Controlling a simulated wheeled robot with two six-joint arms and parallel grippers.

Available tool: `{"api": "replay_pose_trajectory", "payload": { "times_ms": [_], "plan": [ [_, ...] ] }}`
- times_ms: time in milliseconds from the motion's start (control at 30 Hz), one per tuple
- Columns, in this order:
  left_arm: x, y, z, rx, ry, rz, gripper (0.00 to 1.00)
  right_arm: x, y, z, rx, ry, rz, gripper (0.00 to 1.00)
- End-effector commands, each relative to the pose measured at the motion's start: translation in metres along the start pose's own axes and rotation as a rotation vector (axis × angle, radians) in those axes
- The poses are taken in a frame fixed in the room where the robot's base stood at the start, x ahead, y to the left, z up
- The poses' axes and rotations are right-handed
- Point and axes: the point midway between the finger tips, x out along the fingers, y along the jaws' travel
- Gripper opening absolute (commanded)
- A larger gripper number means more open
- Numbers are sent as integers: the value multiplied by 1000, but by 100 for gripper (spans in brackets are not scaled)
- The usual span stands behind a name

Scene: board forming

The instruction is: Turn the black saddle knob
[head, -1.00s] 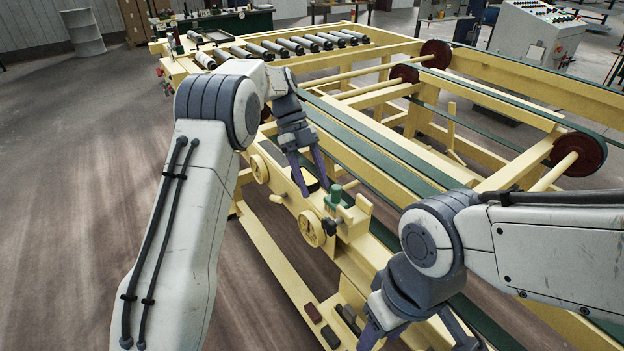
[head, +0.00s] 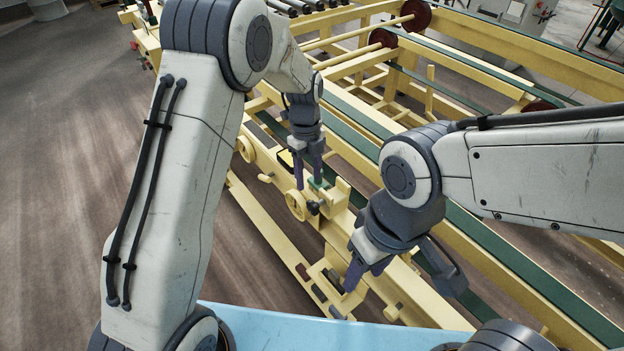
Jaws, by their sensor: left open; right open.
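The black saddle knob (head: 313,207) is small and sits on the near side of the yellow saddle block, just right of a yellow handwheel (head: 296,205). A green part (head: 319,184) on the saddle is partly hidden by a finger of my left gripper. My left gripper (head: 308,182) is open, fingers pointing down, just above the knob and the handwheel in the picture; I cannot tell whether it touches the saddle. My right gripper (head: 402,282) is open and empty, fingers pointing down, to the lower right of the knob near the yellow rail.
The yellow machine frame (head: 345,240) runs diagonally, with green belts (head: 365,143) and dark red wheels (head: 383,38) behind. A second handwheel (head: 246,149) is farther along it. Small dark blocks (head: 303,271) lie in a lower tray. The floor at left is clear.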

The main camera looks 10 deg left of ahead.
Motion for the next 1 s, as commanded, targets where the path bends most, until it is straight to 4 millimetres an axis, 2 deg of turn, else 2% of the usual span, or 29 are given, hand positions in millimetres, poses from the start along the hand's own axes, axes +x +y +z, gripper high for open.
{"api": "replay_pose_trajectory", "payload": {
  "times_ms": [33,100,333,467,800,1000],
  "plan": [
    [-16,4,-10,18,-36,-7,55,-24,-2,-1,0,-1,0,50],
    [-17,6,-17,33,-77,-25,55,-34,-2,-2,0,-1,0,50],
    [-9,6,-23,56,-126,-55,55,-43,-3,-2,0,-1,0,50],
    [8,6,-21,55,-124,-52,55,-48,-3,-2,-1,-2,0,50],
    [67,2,-14,55,-124,-53,55,-69,-5,-3,-5,-1,0,50],
    [86,0,-11,55,-124,-55,55,-74,-5,-4,-6,-1,0,50]
  ]
}}
